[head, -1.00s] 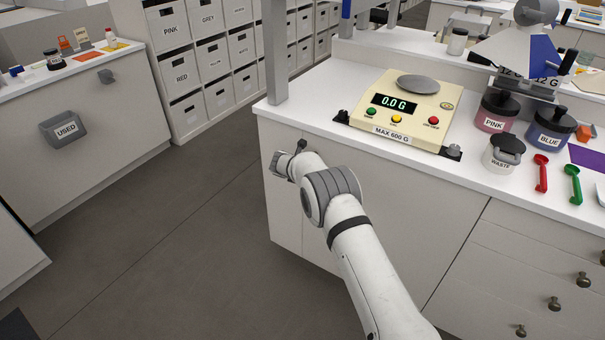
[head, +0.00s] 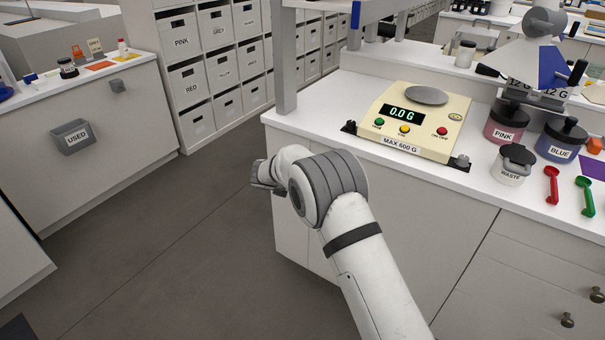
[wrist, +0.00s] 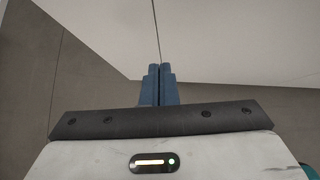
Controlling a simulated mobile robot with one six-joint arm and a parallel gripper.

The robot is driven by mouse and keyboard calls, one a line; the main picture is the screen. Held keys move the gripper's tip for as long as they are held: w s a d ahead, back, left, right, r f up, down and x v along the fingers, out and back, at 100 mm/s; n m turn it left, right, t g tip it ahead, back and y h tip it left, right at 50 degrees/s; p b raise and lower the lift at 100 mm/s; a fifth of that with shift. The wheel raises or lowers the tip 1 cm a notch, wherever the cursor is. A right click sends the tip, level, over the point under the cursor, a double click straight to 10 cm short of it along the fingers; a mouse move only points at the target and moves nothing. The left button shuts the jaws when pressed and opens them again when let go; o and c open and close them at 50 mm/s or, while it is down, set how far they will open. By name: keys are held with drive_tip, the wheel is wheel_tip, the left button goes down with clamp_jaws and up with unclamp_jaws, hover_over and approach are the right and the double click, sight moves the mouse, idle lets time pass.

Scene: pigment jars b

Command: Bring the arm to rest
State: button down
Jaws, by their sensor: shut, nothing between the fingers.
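My gripper (wrist: 158,72) shows in the wrist view with its two blue fingers together and nothing between them. Beyond the fingertips are a pale cabinet front and the grey floor. In the head view my arm is folded in front of the white counter's left end, below the worktop's level. The fingers are hidden there behind my own wrist links.
The counter (head: 338,92) carries a scale (head: 412,122) reading 0.0 G, a pink jar (head: 505,124), a blue jar (head: 560,140), a waste jar (head: 513,165), a red scoop (head: 552,185) and a green scoop (head: 586,196). A grey USED bin (head: 73,137) hangs at left. The floor between is clear.

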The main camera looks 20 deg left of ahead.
drive_tip(key=w+d+r+n+t+y+p, duration=0.1)
drive_tip(key=w+d+r+n+y, duration=0.2)
drive_tip(key=r, duration=0.5)
drive_tip(key=d+r+n+t+p, duration=0.1)
drive_tip(key=d+r+n, duration=0.35)
drive_tip(key=r, duration=0.45)
drive_tip(key=s+d+r+n+y+p, duration=0.1)
drive_tip(key=s+d+r+n+y, duration=0.3)
drive_tip(key=s+d+r+n, duration=0.5)
drive_tip(key=s+d+n+g+h+p, duration=0.1)
drive_tip(key=s+d+n+g, duration=0.1)
drive_tip(key=s+d+n, duration=0.5)
drive_tip(key=s+d+n+g+h+p, duration=0.1)
drive_tip(key=s+d+n, duration=0.6)
drive_tip(key=s, duration=0.8)
drive_tip(key=s+d+n+g+h+p, duration=0.1)
drive_tip(key=s+d+n+g+h, duration=0.2)
drive_tip(key=s+d, duration=0.8)
drive_tip(key=n+g, duration=0.2)
drive_tip(key=n, duration=0.2)
drive_tip(key=shift+s, duration=0.2)
drive_tip(key=shift+n, duration=0.25)
